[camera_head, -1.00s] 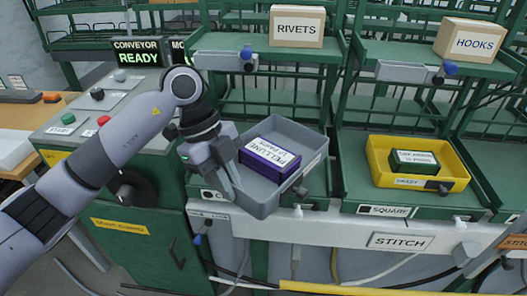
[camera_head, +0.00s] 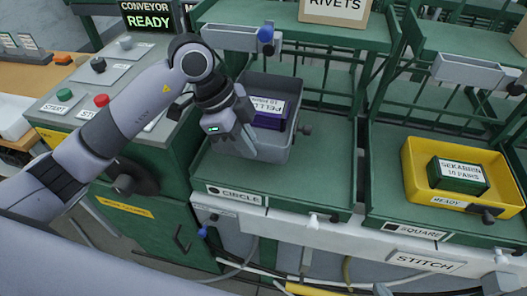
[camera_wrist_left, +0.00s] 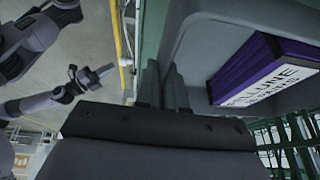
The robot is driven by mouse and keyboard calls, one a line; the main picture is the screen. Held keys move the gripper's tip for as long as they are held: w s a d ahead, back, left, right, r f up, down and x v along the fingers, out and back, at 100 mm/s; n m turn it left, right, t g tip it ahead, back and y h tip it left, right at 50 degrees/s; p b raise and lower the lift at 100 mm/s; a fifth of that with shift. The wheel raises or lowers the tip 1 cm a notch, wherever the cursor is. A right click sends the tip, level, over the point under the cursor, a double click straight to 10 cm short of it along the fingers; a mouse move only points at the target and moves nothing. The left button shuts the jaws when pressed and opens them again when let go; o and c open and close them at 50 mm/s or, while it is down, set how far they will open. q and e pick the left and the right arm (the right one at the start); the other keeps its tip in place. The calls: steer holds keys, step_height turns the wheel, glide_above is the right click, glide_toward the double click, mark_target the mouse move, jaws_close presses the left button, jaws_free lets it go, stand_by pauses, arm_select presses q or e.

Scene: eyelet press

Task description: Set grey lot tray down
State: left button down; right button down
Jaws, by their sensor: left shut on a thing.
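The grey lot tray (camera_head: 279,150) is over the back left part of the green CIRCLE bay (camera_head: 315,180). I cannot tell whether its bottom touches the bay. It looks roughly level and holds a purple PELLUNE box (camera_head: 270,112). My left gripper (camera_head: 243,147) is shut on the tray's near left wall. In the left wrist view the fingers (camera_wrist_left: 165,88) meet the tray's wall (camera_wrist_left: 192,55), and the purple box (camera_wrist_left: 262,72) shows inside. My right gripper (camera_wrist_left: 92,76) appears small in the left wrist view; its opening is unclear.
A yellow READY tray (camera_head: 414,168) with a green box (camera_head: 458,175) stands in the SQUARE bay (camera_head: 400,222) to the right. A shelf with a RIVETS box (camera_head: 335,10) overhangs behind. The conveyor console (camera_head: 85,90) stands left. The CIRCLE bay's front and right are clear.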

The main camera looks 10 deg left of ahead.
arm_select(q)
step_height(320, 180, down, 7)
steer(key=shift+f, duration=0.2)
steer(key=c, duration=1.2)
jaws_free()
steer(key=v, duration=1.2)
steer(key=shift+s, duration=0.1)
